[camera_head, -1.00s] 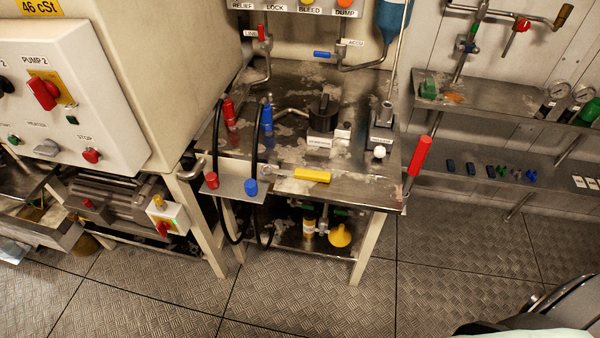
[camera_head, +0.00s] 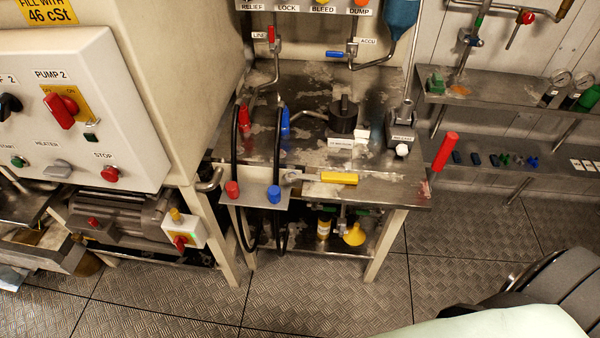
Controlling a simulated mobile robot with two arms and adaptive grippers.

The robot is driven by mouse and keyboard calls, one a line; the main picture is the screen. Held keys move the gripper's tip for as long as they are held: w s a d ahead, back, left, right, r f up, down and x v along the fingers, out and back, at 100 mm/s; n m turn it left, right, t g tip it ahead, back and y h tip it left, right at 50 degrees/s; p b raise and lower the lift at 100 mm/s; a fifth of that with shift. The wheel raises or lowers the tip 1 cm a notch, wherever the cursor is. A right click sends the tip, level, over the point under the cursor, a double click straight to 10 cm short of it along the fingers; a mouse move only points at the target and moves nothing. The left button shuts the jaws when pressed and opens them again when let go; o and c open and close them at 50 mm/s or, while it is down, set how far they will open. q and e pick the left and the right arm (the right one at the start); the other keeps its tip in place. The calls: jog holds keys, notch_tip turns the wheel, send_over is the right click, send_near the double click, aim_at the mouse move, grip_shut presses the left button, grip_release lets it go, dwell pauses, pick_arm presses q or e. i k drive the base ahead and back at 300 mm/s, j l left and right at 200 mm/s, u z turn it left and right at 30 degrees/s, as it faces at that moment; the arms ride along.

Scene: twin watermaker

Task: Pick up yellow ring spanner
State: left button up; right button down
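A yellow bar (camera_head: 339,178), which looks like the handle of the yellow ring spanner, lies at the front edge of the metal worktable (camera_head: 395,190). A thin grey metal piece extends from its left side. I cannot make out a ring end clearly at this size. Neither gripper shows. Part of my arm, dark grey and pale green, fills the lower right corner, well apart from the bar.
Red-capped and blue-capped black hoses (camera_head: 236,160) hang over the table front, left of the bar. A red lever (camera_head: 445,152) rises at the table's right corner. A black-topped valve block (camera_head: 343,118) stands behind the bar. The floor (camera_head: 310,300) in front is clear.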

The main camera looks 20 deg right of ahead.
aim_at(348, 178)
jog(key=i+j+z, duration=0.1)
jog(key=z, duration=0.25)
jog(key=j+z, duration=0.6)
jog(key=z, duration=0.15)
